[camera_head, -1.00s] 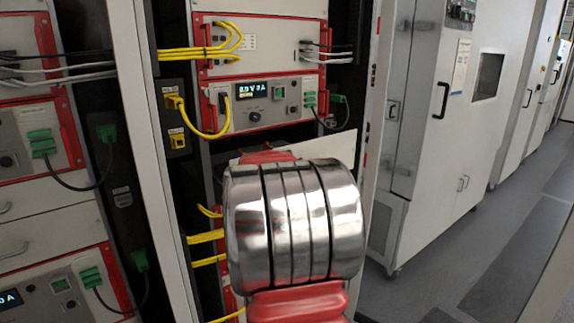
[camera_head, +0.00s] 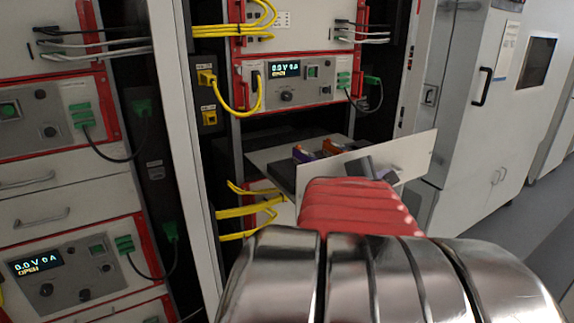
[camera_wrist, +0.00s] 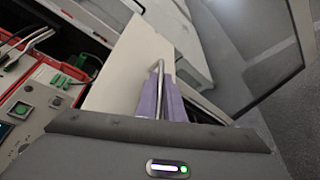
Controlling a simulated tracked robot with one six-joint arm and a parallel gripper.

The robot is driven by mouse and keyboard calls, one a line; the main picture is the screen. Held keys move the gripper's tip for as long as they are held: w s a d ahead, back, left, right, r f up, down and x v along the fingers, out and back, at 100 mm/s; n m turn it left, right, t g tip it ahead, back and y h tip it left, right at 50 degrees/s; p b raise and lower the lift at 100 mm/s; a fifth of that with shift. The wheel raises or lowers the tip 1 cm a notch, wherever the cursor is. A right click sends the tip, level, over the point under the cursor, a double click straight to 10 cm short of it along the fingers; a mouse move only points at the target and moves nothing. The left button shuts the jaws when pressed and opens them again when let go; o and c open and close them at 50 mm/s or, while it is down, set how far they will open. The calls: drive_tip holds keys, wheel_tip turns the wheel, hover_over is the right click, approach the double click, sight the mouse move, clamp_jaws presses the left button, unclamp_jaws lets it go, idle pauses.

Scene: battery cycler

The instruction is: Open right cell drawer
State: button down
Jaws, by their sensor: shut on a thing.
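The right cell drawer stands pulled out, with its white front panel (camera_head: 408,156) tilted in the head view. Its open tray (camera_head: 270,158) shows below the right-hand cycler unit, with purple and orange items (camera_head: 312,152) inside. In the wrist view the front panel (camera_wrist: 128,62) fills the middle, with a thin metal handle (camera_wrist: 158,72) on it. My gripper (camera_wrist: 163,100), with pale purple pads, is shut on that handle. In the head view my red and metal arm hides part of the panel and most of the gripper; only a dark part of it (camera_head: 368,170) shows.
The cycler unit (camera_head: 300,85) with a lit display sits above the drawer. Yellow cables (camera_head: 240,212) hang at the left of the drawer. Another rack with closed drawers (camera_head: 40,200) stands at left. A white cabinet (camera_head: 465,110) stands at right, beside grey floor.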

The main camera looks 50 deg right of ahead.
drive_tip(key=shift+f, duration=0.15)
drive_tip(key=c, duration=1.9)
unclamp_jaws()
approach(393, 141)
drive_tip(key=shift+s+d+r, duration=0.1)
drive_tip(key=shift+s+d, duration=0.25)
drive_tip(key=shift+d, duration=0.3)
drive_tip(key=shift+s+d+r, duration=0.1)
drive_tip(key=shift+s+d, duration=0.25)
drive_tip(key=shift+d, duration=0.3)
drive_tip(key=shift+s+d, duration=0.35)
drive_tip(key=shift+d, duration=0.3)
